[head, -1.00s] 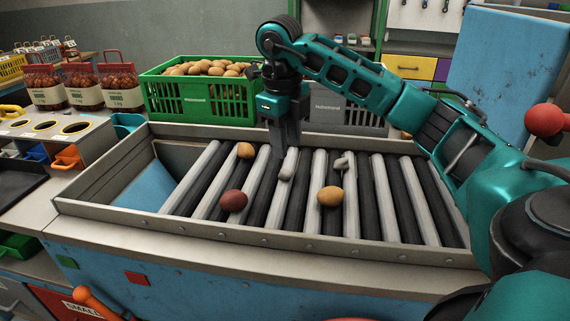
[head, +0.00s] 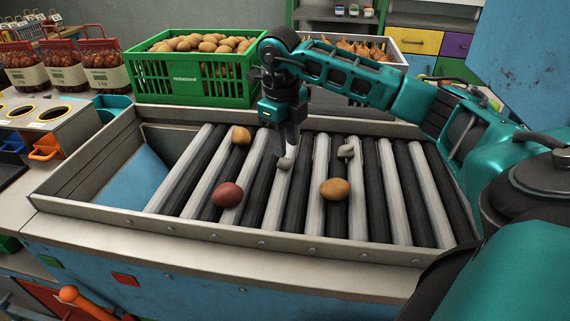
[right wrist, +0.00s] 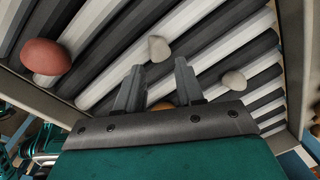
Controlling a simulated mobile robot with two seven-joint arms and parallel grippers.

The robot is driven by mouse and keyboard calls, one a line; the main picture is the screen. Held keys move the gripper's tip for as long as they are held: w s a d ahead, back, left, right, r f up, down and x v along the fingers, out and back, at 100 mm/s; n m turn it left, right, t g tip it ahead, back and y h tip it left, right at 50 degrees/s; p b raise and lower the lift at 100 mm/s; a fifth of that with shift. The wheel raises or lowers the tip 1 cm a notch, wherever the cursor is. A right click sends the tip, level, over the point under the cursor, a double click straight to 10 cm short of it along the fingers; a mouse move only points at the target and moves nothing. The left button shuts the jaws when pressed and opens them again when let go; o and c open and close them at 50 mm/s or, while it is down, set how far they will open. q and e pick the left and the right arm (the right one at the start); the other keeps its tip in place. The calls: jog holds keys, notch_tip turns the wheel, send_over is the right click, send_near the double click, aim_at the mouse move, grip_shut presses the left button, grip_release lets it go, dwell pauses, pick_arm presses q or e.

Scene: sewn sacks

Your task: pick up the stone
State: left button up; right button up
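A small grey stone (head: 285,163) lies on the rollers of the sorting table, just below my right gripper (head: 287,150). It also shows in the right wrist view (right wrist: 159,49), in line with the gap between the fingertips. My right gripper (right wrist: 159,66) is open, with its fingers apart and nothing held. A second pale grey stone (head: 346,151) lies further right on the rollers and shows in the right wrist view (right wrist: 234,80) too. Whether the fingers touch the near stone I cannot tell. My left gripper is out of view.
A red potato (head: 227,194), a yellow potato (head: 241,136) and a brown potato (head: 335,190) lie around the stones. A metal rim (head: 270,245) encloses the rollers. A green crate (head: 190,85) of potatoes stands behind, with a grey crate of onions beside it.

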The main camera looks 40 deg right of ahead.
aim_at(286, 159)
jog(key=shift+w+d+f, duration=0.1)
jog(key=shift+w+f, duration=0.05)
jog(key=shift+f, duration=1.25)
jog(key=shift+w+d+f, duration=0.1)
jog(key=shift+f, duration=1.25)
jog(key=shift+c, duration=0.4)
jog(key=c, duration=0.6)
